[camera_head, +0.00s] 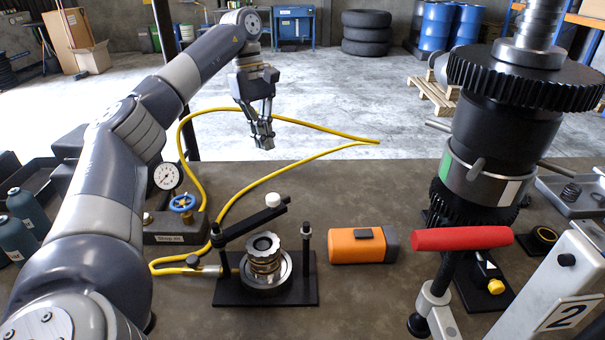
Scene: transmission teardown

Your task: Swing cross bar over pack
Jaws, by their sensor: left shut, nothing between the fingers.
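The cross bar (248,223) is black with a white knob (272,200) near its free end. It meets the left post (217,240) of a black fixture plate (296,293). It slants up and right in the picture, its free end short of the right post (306,243). I cannot tell whether it is raised or turned backward. The pack (264,257), a ribbed metal cap over brass-coloured coils, stands upright on a round base between the posts. My left gripper (262,140) is shut and empty, pointing down, well beyond the fixture and touching nothing. My right gripper is not in view.
An orange block (362,245) lies right of the fixture. A yellow hose (205,170) loops behind it from a gauge box (172,224). A tall geared shaft (490,140), a red handle (462,238) and a white frame marked 2 (555,285) crowd the right. The bench's middle back is clear.

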